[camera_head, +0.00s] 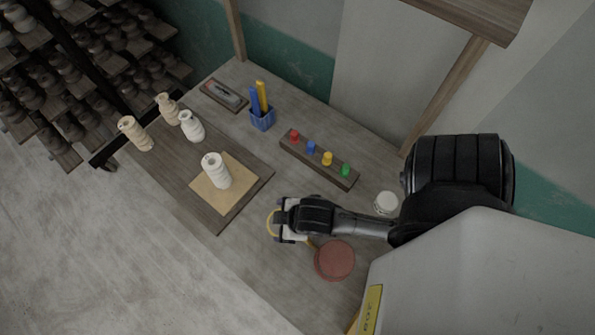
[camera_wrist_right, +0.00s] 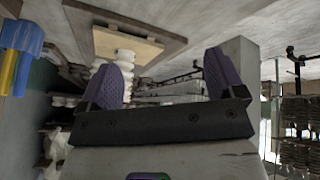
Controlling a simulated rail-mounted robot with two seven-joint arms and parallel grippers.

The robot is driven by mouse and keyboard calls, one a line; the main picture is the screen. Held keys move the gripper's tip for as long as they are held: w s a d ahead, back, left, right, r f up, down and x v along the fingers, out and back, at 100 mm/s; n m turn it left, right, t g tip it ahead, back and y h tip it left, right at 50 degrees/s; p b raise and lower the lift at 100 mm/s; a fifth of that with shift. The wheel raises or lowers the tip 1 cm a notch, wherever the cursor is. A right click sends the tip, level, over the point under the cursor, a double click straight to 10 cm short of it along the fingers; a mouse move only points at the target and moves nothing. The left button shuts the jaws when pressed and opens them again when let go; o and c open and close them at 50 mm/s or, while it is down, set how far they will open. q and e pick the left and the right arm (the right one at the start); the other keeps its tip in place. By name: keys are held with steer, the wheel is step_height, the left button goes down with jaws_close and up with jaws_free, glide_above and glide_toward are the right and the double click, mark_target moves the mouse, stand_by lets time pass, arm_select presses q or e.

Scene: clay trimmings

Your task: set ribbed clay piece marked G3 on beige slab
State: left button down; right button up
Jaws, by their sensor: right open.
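A pale ribbed clay piece (camera_head: 216,170) stands upright on the beige slab (camera_head: 238,196), which lies on a dark board. Three more clay pieces stand farther back left: a tan one (camera_head: 135,135), a second tan one (camera_head: 168,109) and a white one (camera_head: 191,125). No G3 mark is readable on any. My right gripper (camera_head: 276,221) is open and empty, right of the slab and apart from it. In the right wrist view its purple-padded fingers (camera_wrist_right: 165,82) are spread, with the slab (camera_wrist_right: 128,48) beyond; the left finger partly hides a clay piece. My left gripper is out of view.
The dark board (camera_head: 165,163) carries slab and clay pieces. Behind my right gripper are a block with coloured knobs (camera_head: 318,162), a blue pen cup (camera_head: 262,121) and a tray (camera_head: 223,95). A red-brown disc (camera_head: 334,261) and white jar (camera_head: 386,203) lie near my right arm.

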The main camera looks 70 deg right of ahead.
steer(key=s, duration=0.1)
steer(key=s+m+g, duration=0.1)
steer(key=s, duration=0.1)
steer(key=s+f+g, duration=0.1)
steer(key=shift+s+a+y, duration=0.35)
steer(key=shift+a+y, duration=0.05)
step_height(320, 180, up, 14)
steer(key=p, duration=1.4)
